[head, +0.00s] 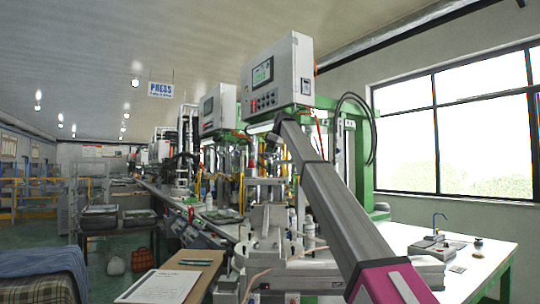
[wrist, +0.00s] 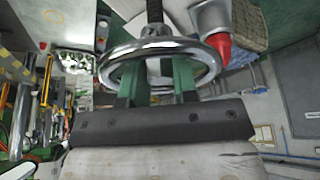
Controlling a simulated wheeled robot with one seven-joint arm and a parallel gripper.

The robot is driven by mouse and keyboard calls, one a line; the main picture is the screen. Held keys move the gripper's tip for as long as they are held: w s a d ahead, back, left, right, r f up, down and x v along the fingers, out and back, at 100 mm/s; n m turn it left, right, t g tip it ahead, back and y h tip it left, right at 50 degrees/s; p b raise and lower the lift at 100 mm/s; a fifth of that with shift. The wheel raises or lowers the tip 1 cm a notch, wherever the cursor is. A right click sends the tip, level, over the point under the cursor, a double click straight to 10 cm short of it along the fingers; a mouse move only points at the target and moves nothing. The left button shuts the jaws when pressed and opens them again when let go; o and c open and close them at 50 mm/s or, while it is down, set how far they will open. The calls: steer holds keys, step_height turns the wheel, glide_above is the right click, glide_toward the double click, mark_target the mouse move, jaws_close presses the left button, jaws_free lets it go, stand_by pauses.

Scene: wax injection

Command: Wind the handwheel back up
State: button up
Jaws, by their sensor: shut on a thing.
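The handwheel (wrist: 160,47) is a shiny chrome ring in the upper middle of the wrist view, with a dark spindle (wrist: 154,12) rising at its hub. My gripper (wrist: 156,78) has two green fingers, one on each side of the middle, reaching up to the wheel. It is shut on the handwheel; the exact contact is hard to make out. In the head view I cannot pick out the wheel or the fingers; my arm crosses in front of the machine.
A red-tipped thing (wrist: 218,46) stands close to the wheel's right side. A control box (head: 279,76) sits above the green-framed machine. A white table (head: 480,262) is at right, and a clipboard with paper (head: 163,286) lies at front left.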

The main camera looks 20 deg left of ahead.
steer(key=shift+f+n+g, duration=0.1)
steer(key=shift+n+g, duration=0.7)
steer(key=shift+n, duration=1.3)
steer(key=o, duration=0.7)
steer(key=shift+c, duration=0.2)
